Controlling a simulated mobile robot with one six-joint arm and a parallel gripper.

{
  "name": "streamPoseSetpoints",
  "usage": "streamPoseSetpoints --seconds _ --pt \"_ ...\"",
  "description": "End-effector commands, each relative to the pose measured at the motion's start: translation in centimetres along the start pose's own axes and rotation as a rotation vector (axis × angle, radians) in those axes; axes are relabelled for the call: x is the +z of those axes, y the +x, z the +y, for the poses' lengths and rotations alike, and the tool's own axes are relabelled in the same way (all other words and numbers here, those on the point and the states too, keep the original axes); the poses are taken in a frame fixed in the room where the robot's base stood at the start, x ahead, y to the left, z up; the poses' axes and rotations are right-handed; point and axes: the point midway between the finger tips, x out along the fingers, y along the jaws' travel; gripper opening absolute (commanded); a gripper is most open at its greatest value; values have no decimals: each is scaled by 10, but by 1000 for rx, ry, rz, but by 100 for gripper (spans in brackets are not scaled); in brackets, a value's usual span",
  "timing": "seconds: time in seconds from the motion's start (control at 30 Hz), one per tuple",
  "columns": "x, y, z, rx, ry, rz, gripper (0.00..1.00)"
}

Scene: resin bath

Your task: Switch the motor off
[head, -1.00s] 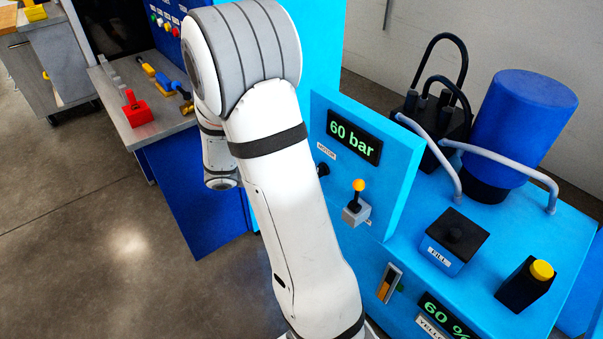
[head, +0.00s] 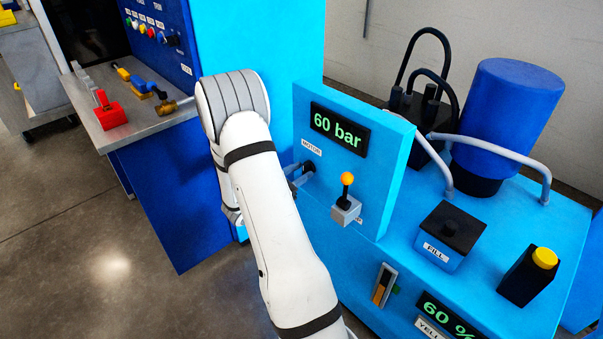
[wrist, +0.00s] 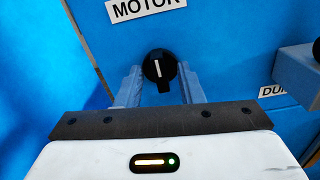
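The motor switch is a round black knob (wrist: 158,66) with a white line on it, below the MOTOR label (wrist: 145,8) on a light blue panel. In the wrist view the white line runs nearly upright in the picture. The knob also shows in the head view (head: 309,167), under the label (head: 311,147). My gripper (wrist: 159,72) is open, with one finger on each side of the knob and narrow gaps seeming to show between. Whether the fingertips reach past the knob's face is hard to tell. In the head view my gripper (head: 297,177) is at the knob, partly behind my arm.
An orange-tipped lever (head: 347,190) on a grey block sticks out right of the knob. A display (head: 337,131) above reads 60 bar. The blue FILL box (head: 450,238) and a yellow button (head: 544,258) are further right. A bench (head: 150,117) with a red-handled valve is at left.

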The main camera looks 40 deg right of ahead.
Motion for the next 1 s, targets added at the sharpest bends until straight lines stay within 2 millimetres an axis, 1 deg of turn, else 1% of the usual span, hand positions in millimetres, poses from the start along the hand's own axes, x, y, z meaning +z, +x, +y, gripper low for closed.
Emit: streamPoseSetpoints --seconds 0.03,0.13,0.4,0.8,1.0 --pt "0 5 -1 -2 1 -1 34" --pt "0 10 0 -1 1 -1 34" --pt "0 10 0 0 1 0 33" --pt "0 10 0 0 0 0 1" --pt "1 10 0 1 -4 0 0"
